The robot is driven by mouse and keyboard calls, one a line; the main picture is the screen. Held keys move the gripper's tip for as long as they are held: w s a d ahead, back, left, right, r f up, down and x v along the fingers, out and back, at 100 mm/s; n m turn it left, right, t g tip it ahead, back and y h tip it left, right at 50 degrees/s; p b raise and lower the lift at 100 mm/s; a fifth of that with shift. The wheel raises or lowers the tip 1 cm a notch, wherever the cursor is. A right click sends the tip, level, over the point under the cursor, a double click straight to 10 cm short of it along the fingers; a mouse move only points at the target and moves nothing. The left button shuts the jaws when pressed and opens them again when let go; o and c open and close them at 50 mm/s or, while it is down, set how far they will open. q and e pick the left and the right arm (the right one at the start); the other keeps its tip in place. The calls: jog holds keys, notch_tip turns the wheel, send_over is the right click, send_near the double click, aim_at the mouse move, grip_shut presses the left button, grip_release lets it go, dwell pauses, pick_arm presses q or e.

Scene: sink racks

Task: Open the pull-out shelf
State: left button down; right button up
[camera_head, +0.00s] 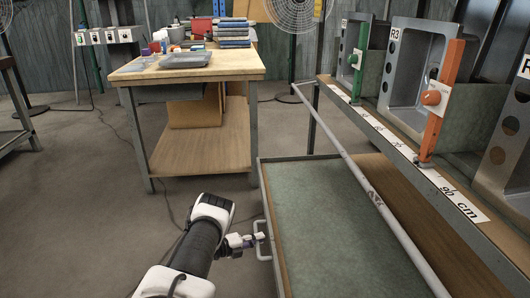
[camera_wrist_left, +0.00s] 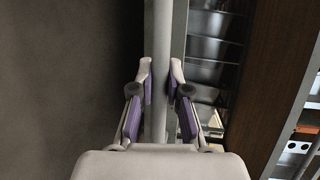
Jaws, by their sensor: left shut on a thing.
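The pull-out shelf (camera_head: 325,225) is a long tray with a green-grey top and a metal rim, low at the right in the head view. Its green top shows on the near side of the long grey rail, so the shelf stands at least partly out. A pale metal handle (camera_head: 259,229) sits on its left edge. My left gripper (camera_head: 257,239) is shut on the handle. In the left wrist view, the purple-padded fingers of my left gripper (camera_wrist_left: 160,85) stand on both sides of a grey bar (camera_wrist_left: 155,40). My right gripper is not in view.
A grey rail (camera_head: 345,158) runs lengthwise above the shelf. Upright sink racks (camera_head: 413,62) with green and orange handles stand on the right. A wooden table (camera_head: 190,72) with trays and books stands behind. The floor left of the shelf is mostly clear.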

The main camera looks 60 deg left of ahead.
pick_arm(q)
jog(key=c, duration=1.1)
grip_release()
jog(key=shift+c, duration=0.2)
jog(key=d+v, duration=0.1)
jog(key=v, duration=1.1)
jog(key=shift+a, duration=0.5)
